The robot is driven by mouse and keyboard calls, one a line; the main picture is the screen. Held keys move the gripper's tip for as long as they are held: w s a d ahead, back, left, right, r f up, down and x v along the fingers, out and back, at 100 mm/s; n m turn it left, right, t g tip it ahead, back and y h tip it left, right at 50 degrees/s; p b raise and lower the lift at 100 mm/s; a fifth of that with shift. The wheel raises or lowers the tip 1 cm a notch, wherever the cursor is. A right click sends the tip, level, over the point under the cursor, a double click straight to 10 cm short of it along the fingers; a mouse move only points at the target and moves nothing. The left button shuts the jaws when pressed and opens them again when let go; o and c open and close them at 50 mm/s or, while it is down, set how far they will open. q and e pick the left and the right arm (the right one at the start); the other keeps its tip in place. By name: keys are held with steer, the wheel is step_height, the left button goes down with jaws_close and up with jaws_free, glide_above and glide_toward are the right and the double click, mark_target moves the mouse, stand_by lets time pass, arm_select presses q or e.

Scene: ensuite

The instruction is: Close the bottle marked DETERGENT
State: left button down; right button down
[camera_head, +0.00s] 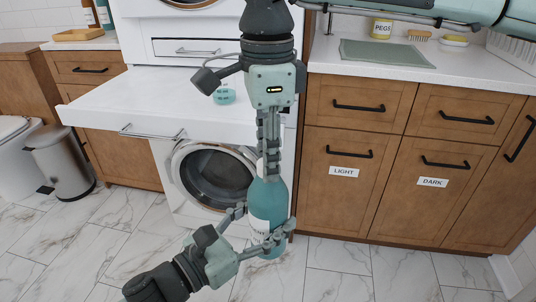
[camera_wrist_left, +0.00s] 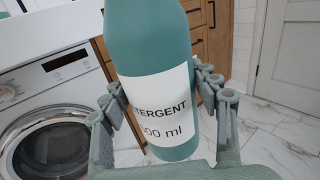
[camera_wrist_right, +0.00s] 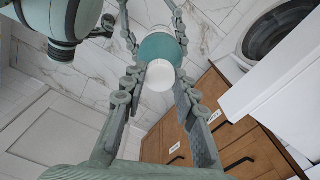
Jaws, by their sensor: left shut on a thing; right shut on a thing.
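The teal bottle (camera_head: 269,202) with a white label stands upright in mid-air in front of the washing machine. Its label reads "...TERGENT" and "...00 ml" in the left wrist view (camera_wrist_left: 165,100). My left gripper (camera_head: 264,232) is shut around the bottle's lower body from the side. My right gripper (camera_head: 268,165) points straight down over the bottle's top. In the right wrist view its fingers are shut on the round white cap (camera_wrist_right: 159,76), directly above the teal body. I cannot tell how far the cap is screwed on.
A white pull-out shelf (camera_head: 125,105) with a small teal object (camera_head: 224,95) lies behind my right gripper. The washing machine (camera_head: 208,178) is behind the bottle. Wooden cabinets marked LIGHT and DARK (camera_head: 398,150) stand at right. The marble floor in front is clear.

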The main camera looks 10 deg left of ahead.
steer(key=c, duration=1.1)
jaws_free()
step_height(320, 180, up, 12)
steer(key=shift+r, duration=0.1)
steer(key=shift+a, duration=0.1)
